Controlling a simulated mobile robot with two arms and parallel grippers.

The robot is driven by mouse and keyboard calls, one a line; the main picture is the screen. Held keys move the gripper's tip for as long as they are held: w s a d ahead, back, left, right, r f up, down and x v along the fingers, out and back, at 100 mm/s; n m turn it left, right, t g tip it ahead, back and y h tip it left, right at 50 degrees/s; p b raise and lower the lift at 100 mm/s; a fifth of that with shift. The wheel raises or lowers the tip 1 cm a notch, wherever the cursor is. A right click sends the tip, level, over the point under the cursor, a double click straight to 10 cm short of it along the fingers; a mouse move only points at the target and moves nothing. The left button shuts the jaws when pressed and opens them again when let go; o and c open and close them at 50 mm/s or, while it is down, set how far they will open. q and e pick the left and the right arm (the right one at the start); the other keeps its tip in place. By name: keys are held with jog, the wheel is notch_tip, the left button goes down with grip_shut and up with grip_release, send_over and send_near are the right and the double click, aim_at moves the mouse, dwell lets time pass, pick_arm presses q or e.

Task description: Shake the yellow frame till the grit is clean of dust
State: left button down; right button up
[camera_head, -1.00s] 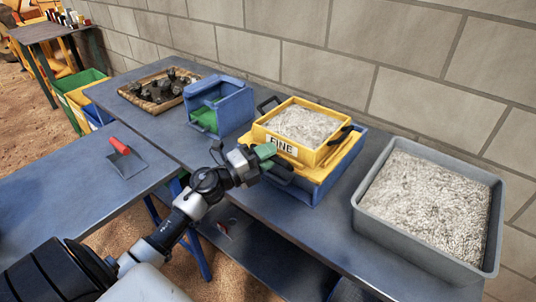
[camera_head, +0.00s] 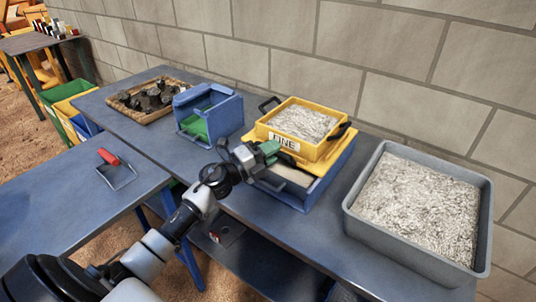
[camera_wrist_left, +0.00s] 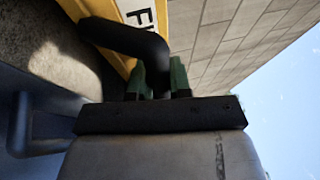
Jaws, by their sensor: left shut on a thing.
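The yellow frame (camera_head: 322,150), labelled FINE, holds pale grey grit (camera_head: 300,122) and sits on a blue tray (camera_head: 318,188) with yellow rails. Pale dust (camera_head: 290,174) shows in the tray's uncovered front part. My left gripper (camera_head: 268,150) has green fingers and is shut on the frame's near black handle. The left wrist view shows this handle (camera_wrist_left: 130,40) running between the green fingers (camera_wrist_left: 158,82), with the yellow frame's wall (camera_wrist_left: 102,12) beyond. My right gripper is not in view.
A grey bin of grit (camera_head: 465,248) stands close on the right. A blue box (camera_head: 225,115) with green inside and a wooden tray of dark rocks (camera_head: 172,112) stand left. A red-handled scoop (camera_head: 118,175) lies on the near table. The block wall is behind.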

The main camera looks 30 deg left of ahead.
pick_arm(q)
jog(key=c, duration=1.3)
grip_release()
jog(key=shift+c, duration=0.2)
jog(key=shift+s, duration=0.1)
jog(key=b+v, duration=0.1)
jog(key=v, duration=0.9)
jog(key=shift+s+a+f+b, duration=0.15)
jog(key=shift+s+a+b, duration=0.1)
jog(key=shift+b, duration=0.15)
